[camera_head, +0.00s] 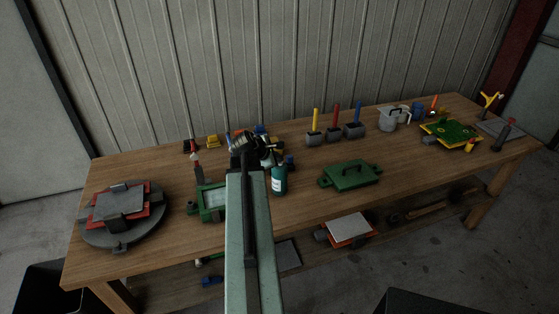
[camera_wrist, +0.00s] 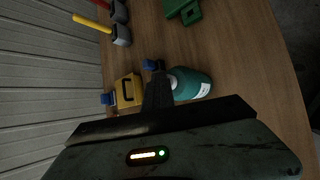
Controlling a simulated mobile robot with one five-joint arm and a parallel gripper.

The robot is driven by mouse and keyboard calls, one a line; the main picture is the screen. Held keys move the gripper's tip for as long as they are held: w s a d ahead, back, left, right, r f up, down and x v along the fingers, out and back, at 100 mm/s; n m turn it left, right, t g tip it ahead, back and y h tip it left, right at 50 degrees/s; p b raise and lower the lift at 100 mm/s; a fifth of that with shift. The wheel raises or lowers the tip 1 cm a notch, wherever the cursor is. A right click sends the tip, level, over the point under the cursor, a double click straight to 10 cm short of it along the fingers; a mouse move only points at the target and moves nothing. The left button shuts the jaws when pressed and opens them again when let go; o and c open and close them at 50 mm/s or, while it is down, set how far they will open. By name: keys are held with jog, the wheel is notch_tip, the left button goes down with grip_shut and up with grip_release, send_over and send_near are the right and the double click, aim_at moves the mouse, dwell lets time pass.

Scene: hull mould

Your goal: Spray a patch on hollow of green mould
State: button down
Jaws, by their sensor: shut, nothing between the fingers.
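A green mould (camera_head: 207,213) with a pale hollow facing up lies on the workbench, left of my arm, which hides its right part. A teal bottle (camera_head: 279,182) with a pale label stands on the bench just right of my arm. In the wrist view, the bottle (camera_wrist: 195,85) is right beside my gripper (camera_wrist: 158,72). My gripper is shut and empty above the bench; I cannot tell if it touches the bottle.
A round grey turntable (camera_head: 120,238) with red and grey plates fills the bench's left end. Tools with yellow, red and blue handles (camera_head: 335,122) stand at the back. A grey pot (camera_head: 389,119) and a green-yellow tray (camera_head: 452,133) stand to the right. The front middle is clear.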

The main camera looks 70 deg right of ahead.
jog(key=shift+r, duration=0.1)
jog(key=shift+r+p, duration=0.2)
jog(key=shift+p, duration=0.2)
notch_tip(320, 180, up, 6)
jog(key=p, duration=0.5)
jog(key=shift+p, duration=0.4)
jog(key=shift+d+f, duration=0.1)
jog(key=shift+f, duration=0.05)
dwell(1.6)
